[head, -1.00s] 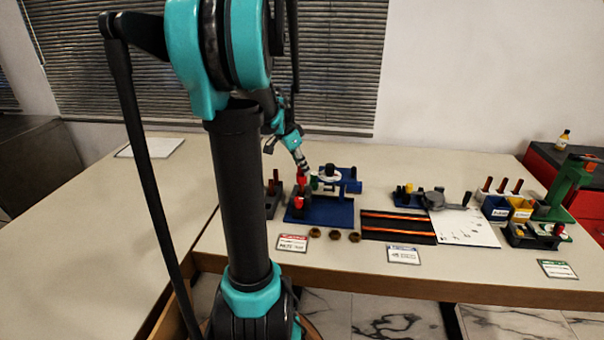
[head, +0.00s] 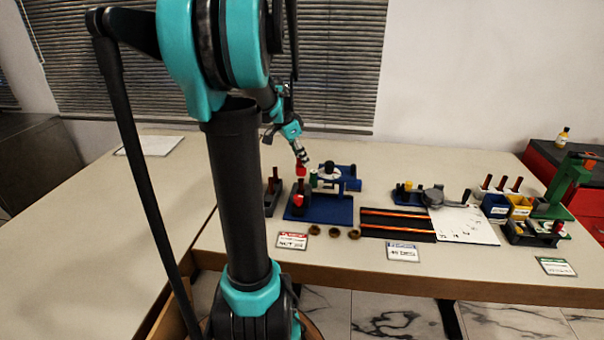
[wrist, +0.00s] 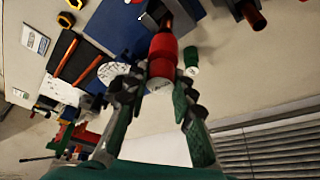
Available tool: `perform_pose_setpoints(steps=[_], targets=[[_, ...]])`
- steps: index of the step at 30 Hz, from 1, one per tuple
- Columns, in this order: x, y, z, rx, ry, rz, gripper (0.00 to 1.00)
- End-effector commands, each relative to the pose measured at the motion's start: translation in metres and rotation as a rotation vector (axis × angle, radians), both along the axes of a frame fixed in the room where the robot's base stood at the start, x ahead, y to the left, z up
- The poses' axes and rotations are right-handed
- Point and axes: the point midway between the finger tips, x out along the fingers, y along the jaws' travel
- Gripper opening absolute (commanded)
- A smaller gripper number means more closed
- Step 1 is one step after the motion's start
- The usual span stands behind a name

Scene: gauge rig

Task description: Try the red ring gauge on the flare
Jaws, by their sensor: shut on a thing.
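My gripper (head: 302,163) is over the left end of the blue fixture (head: 330,212). It is shut on a red piece (head: 301,171), which I take for the red ring gauge. In the wrist view the red gauge (wrist: 162,66) sits between the two fingers (wrist: 158,88). Below it in the head view stands a dark post (head: 302,188) with a second red part (head: 298,202) at its front. The gauge appears just above the post's top. I cannot tell which part is the flare, or whether the gauge's ring touches anything.
A dark rack (head: 272,200) with brown pegs stands close left of the fixture. A white disc with a blue clamp (head: 352,185) is close right. Several brass nuts (head: 334,233) and a red label card (head: 292,241) lie in front. The left table is mostly clear.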

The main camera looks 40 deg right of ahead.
Motion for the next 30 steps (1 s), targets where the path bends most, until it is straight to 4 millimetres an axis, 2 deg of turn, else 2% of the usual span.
perform_pose_setpoints(steps=[21,30], targets=[[0.000,0.000,0.032,0.000,0.000,0.000,0.00],[0.000,0.000,0.036,0.000,0.000,0.000,0.00]])
